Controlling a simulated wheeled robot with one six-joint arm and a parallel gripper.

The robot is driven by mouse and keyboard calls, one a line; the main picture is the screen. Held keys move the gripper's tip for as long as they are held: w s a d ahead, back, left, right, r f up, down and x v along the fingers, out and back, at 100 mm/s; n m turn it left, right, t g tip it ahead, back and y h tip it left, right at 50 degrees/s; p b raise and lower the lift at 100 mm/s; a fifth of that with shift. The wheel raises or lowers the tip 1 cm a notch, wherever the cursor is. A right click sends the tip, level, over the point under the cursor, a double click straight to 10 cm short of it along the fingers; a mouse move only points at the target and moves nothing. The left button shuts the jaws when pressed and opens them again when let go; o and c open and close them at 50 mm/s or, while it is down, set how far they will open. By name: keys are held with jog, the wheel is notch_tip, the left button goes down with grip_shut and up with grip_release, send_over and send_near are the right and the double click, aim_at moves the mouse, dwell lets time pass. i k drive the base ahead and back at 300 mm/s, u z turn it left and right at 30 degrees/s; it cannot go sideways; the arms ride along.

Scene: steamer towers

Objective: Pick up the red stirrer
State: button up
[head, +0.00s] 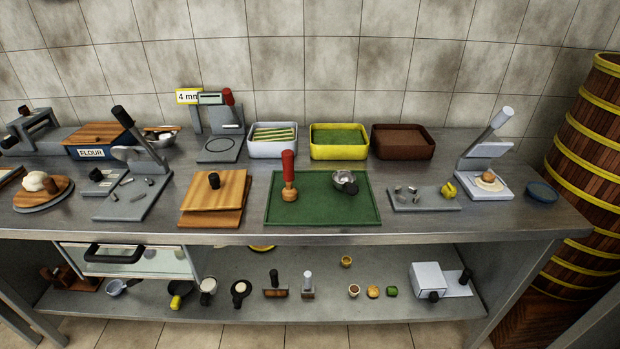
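An upright tool with a red handle and a tan wooden foot, which looks like the red stirrer (289,170), stands on the green mat (333,211) at the middle of the steel counter. Its whole length shows and nothing covers it. A small metal bowl (344,181) with a dark part on it stands to its right on the same mat, apart from it. My gripper is not in view.
A wooden press (230,197) stands left of the mat, and a grey board (415,206) with small metal pieces lies right. Behind are a white tray (273,149), a yellow tray (338,152) and a brown tray (403,153). The lower shelf (330,320) holds several small items.

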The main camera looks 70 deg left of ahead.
aim_at(289, 192)
jog(key=u, duration=0.25)
jog(key=i, duration=0.6)
jog(key=u, duration=1.1)
jog(key=i, duration=0.55)
jog(key=u, duration=0.65)
